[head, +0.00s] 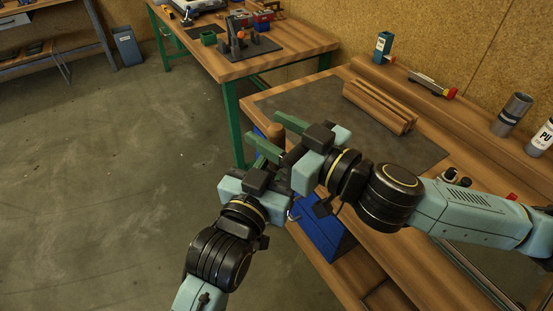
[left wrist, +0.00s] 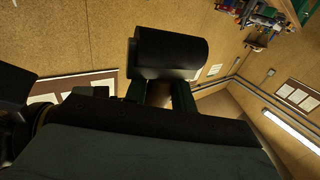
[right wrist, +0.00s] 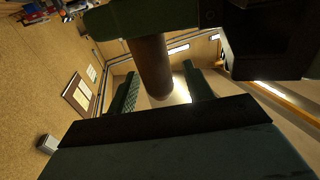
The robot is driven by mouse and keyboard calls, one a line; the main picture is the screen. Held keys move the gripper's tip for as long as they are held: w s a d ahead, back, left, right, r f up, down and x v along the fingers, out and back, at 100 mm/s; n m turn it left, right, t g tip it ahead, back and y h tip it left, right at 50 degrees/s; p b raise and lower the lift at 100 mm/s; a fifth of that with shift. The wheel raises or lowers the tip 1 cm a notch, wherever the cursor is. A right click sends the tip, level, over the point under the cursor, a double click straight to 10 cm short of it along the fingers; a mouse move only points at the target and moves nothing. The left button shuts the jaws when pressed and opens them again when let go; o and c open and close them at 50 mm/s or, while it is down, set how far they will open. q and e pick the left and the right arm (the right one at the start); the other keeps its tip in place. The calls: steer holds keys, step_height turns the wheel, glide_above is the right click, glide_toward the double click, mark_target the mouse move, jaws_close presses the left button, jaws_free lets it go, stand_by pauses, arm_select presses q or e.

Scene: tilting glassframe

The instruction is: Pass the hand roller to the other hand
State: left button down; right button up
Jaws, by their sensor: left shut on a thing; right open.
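In the head view the roller's lower part is hidden by the grippers. My right gripper (head: 278,135) is open, its green fingers on either side of the handle. In the right wrist view the handle (right wrist: 150,65) reaches down toward the space between the open fingers (right wrist: 162,88). I cannot tell whether they touch it.
A workbench with a dark mat (head: 290,95) lies beneath and behind the right arm. Wooden pieces (head: 380,107) lie on the mat. A blue bin (head: 318,228) is below the grippers. A second table (head: 225,65) stands farther back. The floor at left is clear.

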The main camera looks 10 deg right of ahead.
steer(key=shift+a+r, duration=0.1)
steer(key=shift+r, duration=4.65)
steer(key=shift+r, duration=0.1)
